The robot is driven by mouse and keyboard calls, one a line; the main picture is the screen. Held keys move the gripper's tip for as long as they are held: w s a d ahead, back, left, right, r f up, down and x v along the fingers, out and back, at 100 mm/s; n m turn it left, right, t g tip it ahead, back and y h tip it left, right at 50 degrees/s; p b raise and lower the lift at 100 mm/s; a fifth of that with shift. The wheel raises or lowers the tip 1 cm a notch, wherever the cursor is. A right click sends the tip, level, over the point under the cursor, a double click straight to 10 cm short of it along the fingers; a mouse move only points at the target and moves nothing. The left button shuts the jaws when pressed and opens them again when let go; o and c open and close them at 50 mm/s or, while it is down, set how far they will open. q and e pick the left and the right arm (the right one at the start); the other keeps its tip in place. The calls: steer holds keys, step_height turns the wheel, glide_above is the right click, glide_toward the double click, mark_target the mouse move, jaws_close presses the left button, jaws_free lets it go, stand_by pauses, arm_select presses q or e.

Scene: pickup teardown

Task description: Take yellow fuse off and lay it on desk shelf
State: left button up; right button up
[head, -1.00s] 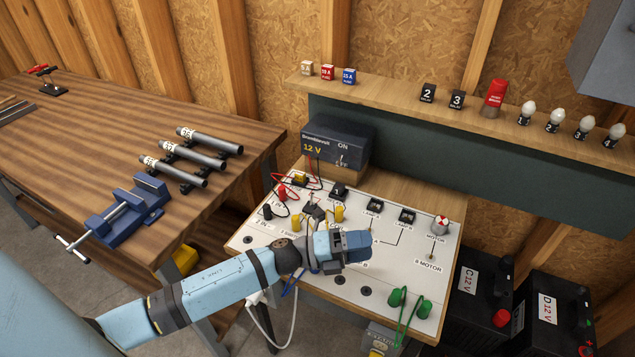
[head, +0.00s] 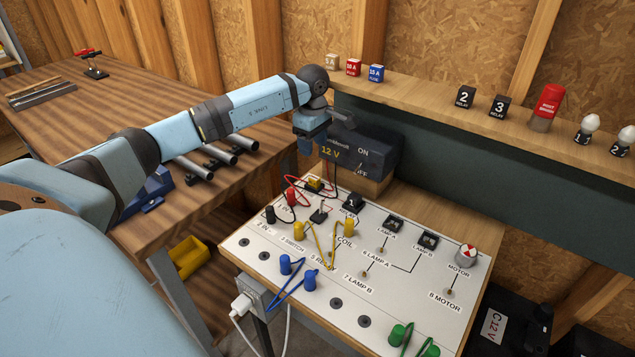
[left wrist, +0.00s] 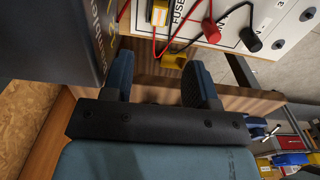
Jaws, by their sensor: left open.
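The yellow fuse (head: 315,184) sits on the white circuit board (head: 365,290), near its back left corner by the red and black leads. It also shows at the top of the left wrist view (left wrist: 158,13), beside the FUSE label. My left gripper (head: 326,130) is above and behind the fuse, at the left end of the 12 V power supply. Its fingers (left wrist: 158,68) are apart with nothing between them; the fuse lies beyond their tips. The wooden shelf (head: 425,95) runs along the back wall. My right gripper is out of view.
White, red and blue fuses (head: 353,67) stand at the shelf's left end, then a bare stretch, relays (head: 464,97) and bulbs. The dark power supply (head: 375,155) is close to my left gripper. A yellow bin (head: 188,256) is below.

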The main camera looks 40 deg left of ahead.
mark_target(314, 177)
arm_select(q)
step_height(314, 177, down, 11)
steer(key=shift+w+d+f+p, duration=0.1)
steer(key=shift+w+p, duration=0.05)
steer(key=shift+p, duration=0.2)
jaws_close()
